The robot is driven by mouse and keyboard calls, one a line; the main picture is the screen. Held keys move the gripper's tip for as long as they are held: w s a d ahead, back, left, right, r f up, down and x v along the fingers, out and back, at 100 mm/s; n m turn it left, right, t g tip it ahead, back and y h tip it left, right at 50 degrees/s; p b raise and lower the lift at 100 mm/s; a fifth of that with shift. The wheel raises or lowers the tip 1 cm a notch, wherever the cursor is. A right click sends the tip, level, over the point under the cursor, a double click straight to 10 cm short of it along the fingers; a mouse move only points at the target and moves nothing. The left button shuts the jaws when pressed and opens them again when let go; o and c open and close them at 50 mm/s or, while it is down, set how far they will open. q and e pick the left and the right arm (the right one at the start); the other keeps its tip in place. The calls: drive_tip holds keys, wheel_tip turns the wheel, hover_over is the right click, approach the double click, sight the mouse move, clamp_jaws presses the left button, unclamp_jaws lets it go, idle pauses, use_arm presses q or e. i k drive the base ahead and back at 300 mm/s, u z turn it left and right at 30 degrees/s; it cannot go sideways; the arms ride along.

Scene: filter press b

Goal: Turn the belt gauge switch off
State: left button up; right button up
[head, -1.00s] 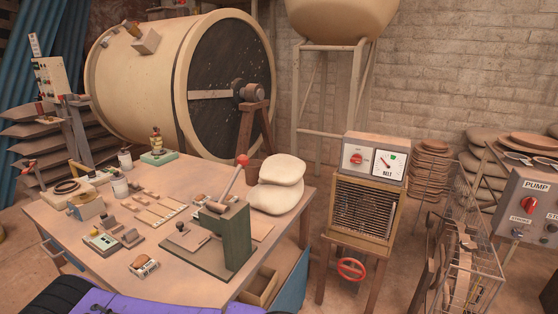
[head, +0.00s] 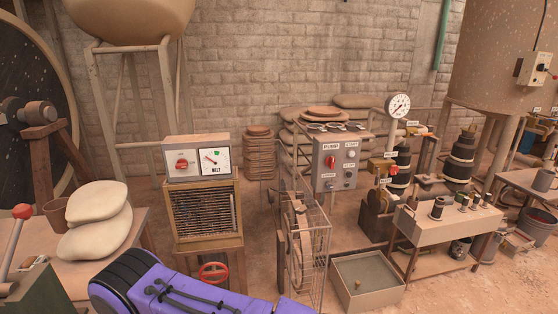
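The belt gauge box (head: 197,158) is a grey box on top of a wooden cabinet with a dark slatted front, left of centre in the head view. On its left side is a red rotary switch (head: 182,164). On its right is a white dial (head: 214,161) labelled BELT, with a needle and a small green patch. The exact setting of the switch is too small to read. A purple and black part of my arm (head: 170,287) shows at the bottom, in front of the cabinet. Neither of my grippers shows in the frame.
A red handwheel (head: 213,272) sits low on the cabinet. To the right are a wire basket (head: 308,245) and a grey PUMP panel (head: 336,163) with its own red knob. A table with two pale sacks (head: 97,219) and a red-tipped lever stands at left.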

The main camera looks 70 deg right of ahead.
sight(181, 163)
drive_tip(key=z, duration=2)
drive_tip(key=i, duration=1)
